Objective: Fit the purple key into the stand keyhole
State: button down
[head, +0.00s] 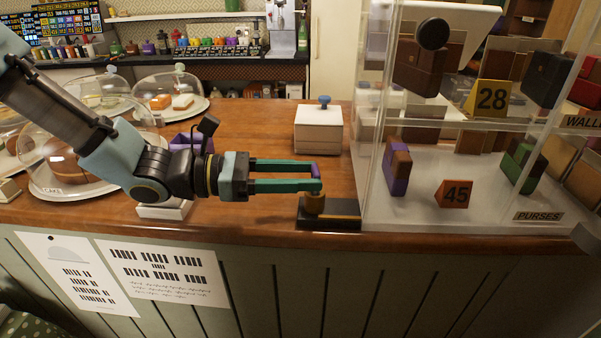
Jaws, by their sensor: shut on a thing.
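My gripper (317,177) reaches in from the left with two long green fingers pointing right. It is shut on the purple key (316,170), of which only a small purple part shows at the fingertips. The rest of the key is hidden by the fingers. The stand (343,222), a dark block with a brown round post (314,204) on its left part, sits near the counter's front edge. The fingertips are right above or at the post in this view. The keyhole is not visible, and I cannot tell whether the key touches the stand.
A glass display case (374,150) with purses and number signs stands close on the right. A white box with a blue knob (318,128) is behind the gripper. Glass cake domes (75,160) crowd the left. The wooden counter (257,125) is bare behind the fingers.

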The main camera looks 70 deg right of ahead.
jog(key=shift+f, duration=0.25)
jog(key=shift+c, duration=1.4)
grip_release()
jog(key=shift+r, duration=0.1)
jog(key=shift+p+v, duration=1.1)
jog(key=shift+v, duration=1.3)
jog(key=shift+w+a, duration=0.1)
jog(key=b+v, duration=0.2)
jog(key=v, duration=0.8)
jog(key=shift+w+a, duration=0.2)
jog(key=shift+w, duration=0.1)
